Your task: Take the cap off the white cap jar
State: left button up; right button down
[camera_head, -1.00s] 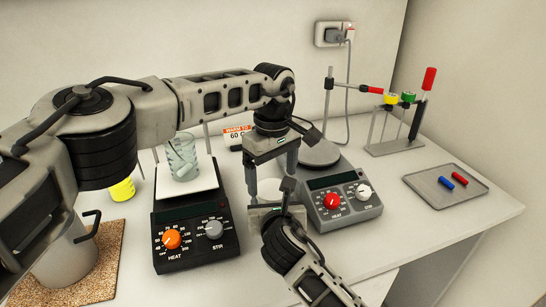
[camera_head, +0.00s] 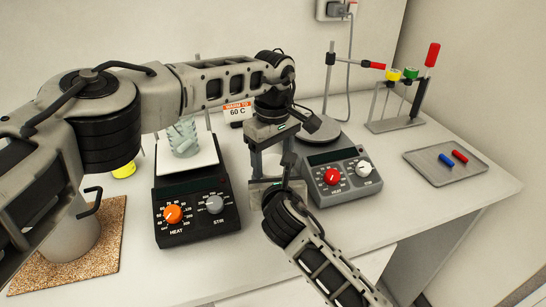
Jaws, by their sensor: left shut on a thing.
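My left gripper (camera_head: 270,165) points down in the middle of the camera_head view, just right of the black hotplate. It is shut on something small that its own fingers and my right arm mostly hide; by its place this is the white cap. My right gripper (camera_head: 265,187) comes up from the bottom right and sits directly below and in front of the left one. Its fingertips are largely covered by its wrist, so its opening does not show. The white cap jar itself cannot be made out; the two grippers cover that spot.
A black hotplate (camera_head: 197,221) bears a glass beaker (camera_head: 183,139). A grey hotplate (camera_head: 341,190) stands close right of the grippers. A rack (camera_head: 395,124) and a tray (camera_head: 429,168) with red and blue pieces lie farther right. A cork mat (camera_head: 100,255) is at left.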

pick_arm(q)
jog(key=n, duration=0.3)
jog(key=shift+w, duration=0.1)
pick_arm(e)
jog(key=shift+s+a, duration=0.1)
jog(key=shift+a, duration=0.05)
pick_arm(q)
jog(key=shift+r, duration=0.1)
jog(key=o, duration=1.1)
jog(key=shift+s+d, duration=0.1)
jog(key=shift+s, duration=0.1)
pick_arm(e)
jog(key=shift+d, duration=0.3)
